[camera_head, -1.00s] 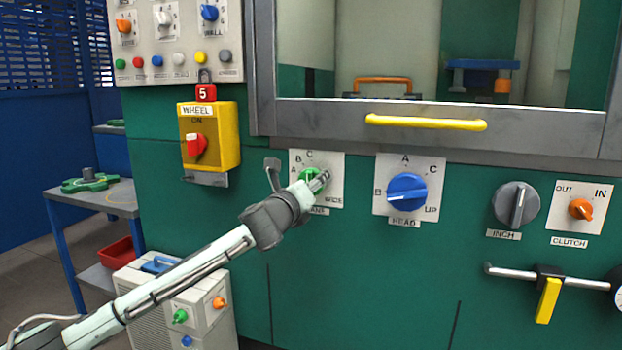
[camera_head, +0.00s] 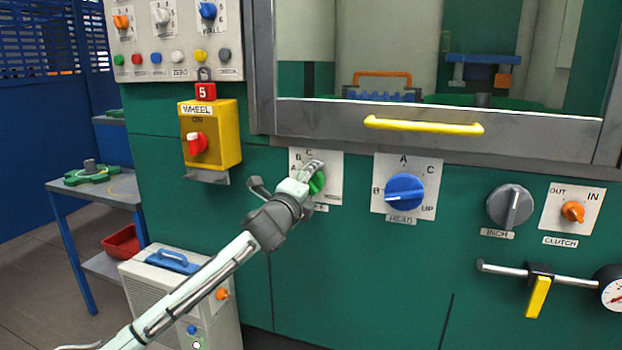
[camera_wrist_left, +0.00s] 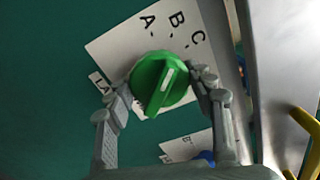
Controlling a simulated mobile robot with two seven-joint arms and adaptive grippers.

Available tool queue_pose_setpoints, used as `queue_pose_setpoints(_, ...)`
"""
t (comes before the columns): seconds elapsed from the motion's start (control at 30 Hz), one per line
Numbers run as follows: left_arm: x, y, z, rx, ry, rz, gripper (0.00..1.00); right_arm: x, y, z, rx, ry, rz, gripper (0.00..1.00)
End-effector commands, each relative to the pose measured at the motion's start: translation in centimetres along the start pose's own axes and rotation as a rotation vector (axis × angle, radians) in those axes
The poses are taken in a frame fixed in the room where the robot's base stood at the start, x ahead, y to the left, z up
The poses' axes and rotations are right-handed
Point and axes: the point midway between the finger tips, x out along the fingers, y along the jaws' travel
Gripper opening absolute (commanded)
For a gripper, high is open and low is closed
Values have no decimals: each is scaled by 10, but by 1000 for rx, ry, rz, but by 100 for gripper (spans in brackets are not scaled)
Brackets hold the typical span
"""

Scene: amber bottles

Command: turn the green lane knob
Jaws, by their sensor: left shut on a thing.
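The green lane knob (camera_head: 318,183) sits on a white plate (camera_head: 333,165) lettered A, B and C on the green panel. In the head view my left gripper (camera_head: 312,175) covers much of it. In the left wrist view the knob (camera_wrist_left: 158,84) shows whole, and its white mark points roughly toward the B and C letters. My left gripper (camera_wrist_left: 164,86) is shut on the knob, with one finger on each side of its rim. The label below the plate is partly hidden. My right gripper is in neither view.
A larger blue knob (camera_head: 405,192) is close on the right. A yellow switch box (camera_head: 210,138) is on the left, and a yellow handle bar (camera_head: 424,126) crosses above. A grey knob (camera_head: 510,206) and an orange knob (camera_head: 572,211) are farther right.

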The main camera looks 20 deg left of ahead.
Motion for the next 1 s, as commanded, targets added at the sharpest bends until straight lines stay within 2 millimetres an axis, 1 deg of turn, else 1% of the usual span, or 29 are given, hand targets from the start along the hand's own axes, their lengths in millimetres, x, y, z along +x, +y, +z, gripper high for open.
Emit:
queue_pose_setpoints(0.23, 0, 1, 0, -49, 0, 1, 24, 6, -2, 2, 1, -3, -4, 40)
queue_pose_setpoints(0.63, 0, 1, 0, -54, 0, 1, 24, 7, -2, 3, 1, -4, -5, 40)
queue_pose_setpoints(0.67, 0, 1, 0, -54, 0, 1, 54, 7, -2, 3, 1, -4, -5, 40)
queue_pose_setpoints(0.7, 0, 1, 0, -54, 0, 1, 59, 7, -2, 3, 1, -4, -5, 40)
queue_pose_setpoints(0.83, 0, 1, 0, -53, 0, 1, 75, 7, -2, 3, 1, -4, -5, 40)
queue_pose_setpoints(1.0, 0, 0, 0, -53, 0, 1, 75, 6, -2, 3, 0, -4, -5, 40)
